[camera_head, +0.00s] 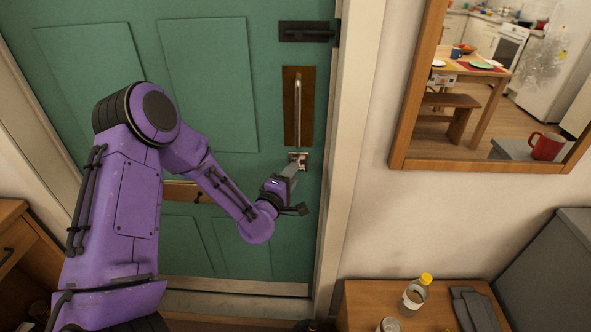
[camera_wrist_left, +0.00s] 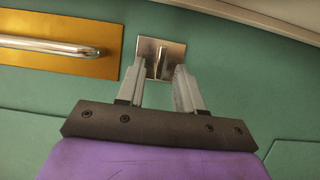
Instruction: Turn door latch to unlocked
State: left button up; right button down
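The door latch is a small silver thumb-turn (camera_wrist_left: 160,62) on a square metal plate (camera_wrist_left: 149,47), set in the green door (camera_head: 210,65). The plate also shows in the head view (camera_head: 303,156), just below the pull handle. My left gripper (camera_head: 293,168) reaches up to the latch. In the wrist view my left gripper (camera_wrist_left: 160,68) is open, with one grey finger on each side of the thumb-turn and a gap visible on both sides. The thumb-turn stands roughly in line with the fingers. Whether either finger touches the plate I cannot tell. My right gripper is not in view.
A pull handle on a brass plate (camera_head: 290,110) is right above the latch; it also shows in the wrist view (camera_wrist_left: 60,47). A black bolt (camera_head: 306,31) sits higher. The door frame (camera_head: 345,150) is close on the right. A wooden cabinet (camera_head: 365,295) holds a bottle (camera_head: 414,293).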

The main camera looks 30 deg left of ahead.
pick_arm(q)
jog(key=shift+w+a, duration=0.2)
jog(key=shift+w, duration=1.15)
grip_shut()
jog(key=shift+w+d+r+m+g+y+p, duration=0.1)
jog(key=shift+m+g+y+p, duration=0.8)
jog(key=shift+m+p, duration=1.1)
jog(key=shift+s+d+r+m+g+y+p, duration=0.1)
jog(key=shift+m+g+y+p, duration=0.4)
jog(key=shift+m+g+p, duration=1.4)
jog(key=shift+w+d+r+m+g+y+p, duration=0.1)
jog(key=shift+m+g+y+p, duration=0.6)
jog(key=shift+m, duration=2.1)
jog(key=shift+t+p, duration=0.3)
jog(key=shift+p, duration=0.25)
